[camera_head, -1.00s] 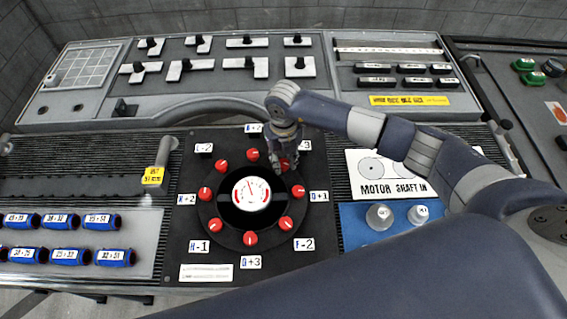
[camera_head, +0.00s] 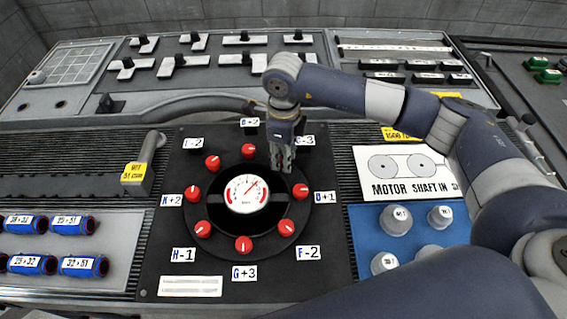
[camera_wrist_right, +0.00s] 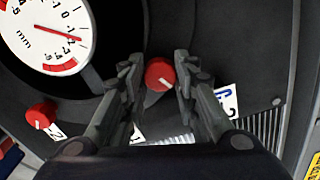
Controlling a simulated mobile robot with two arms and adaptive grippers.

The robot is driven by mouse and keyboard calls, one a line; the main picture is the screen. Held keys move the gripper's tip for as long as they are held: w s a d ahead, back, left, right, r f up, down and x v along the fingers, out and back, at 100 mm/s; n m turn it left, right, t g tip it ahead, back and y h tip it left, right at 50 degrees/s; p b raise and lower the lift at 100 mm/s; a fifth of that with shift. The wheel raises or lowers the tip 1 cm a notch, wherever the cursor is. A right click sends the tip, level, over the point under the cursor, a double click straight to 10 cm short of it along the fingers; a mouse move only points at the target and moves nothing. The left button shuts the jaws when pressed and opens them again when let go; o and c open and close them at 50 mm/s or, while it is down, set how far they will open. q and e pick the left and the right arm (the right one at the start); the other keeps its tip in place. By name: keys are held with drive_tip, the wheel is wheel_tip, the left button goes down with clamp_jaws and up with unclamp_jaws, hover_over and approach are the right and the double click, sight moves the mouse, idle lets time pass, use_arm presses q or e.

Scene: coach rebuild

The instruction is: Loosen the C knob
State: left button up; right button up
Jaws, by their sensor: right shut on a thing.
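A black round plate (camera_head: 222,233) carries a ring of red knobs around a white dial gauge (camera_head: 246,193). My right gripper (camera_head: 281,168) comes down over the plate's upper right, beside the C-3 label (camera_head: 305,140), and hides the knob there. In the right wrist view a red knob with a white line, the C knob (camera_wrist_right: 160,75), sits between the fingers of my right gripper (camera_wrist_right: 158,85), which is shut on it. A label (camera_wrist_right: 228,100) shows just right of it. The gauge also shows in the wrist view (camera_wrist_right: 38,35). My left gripper is not in view.
Neighbouring red knobs, the B knob (camera_head: 249,151) and D knob (camera_head: 300,191), are close to my gripper. Grey weights (camera_head: 396,220) stand on a blue mat at right; blue cylinders (camera_head: 80,266) lie at left.

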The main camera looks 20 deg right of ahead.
drive_tip(key=n+b, duration=0.2)
drive_tip(key=shift+f+n, duration=0.15)
drive_tip(key=shift+n, duration=0.15)
drive_tip(key=shift+n+b, duration=0.4)
drive_tip(key=shift+b, duration=0.25)
drive_tip(key=o, duration=1.1)
wheel_tip(320, 180, up, 12)
drive_tip(key=shift+r, duration=0.15)
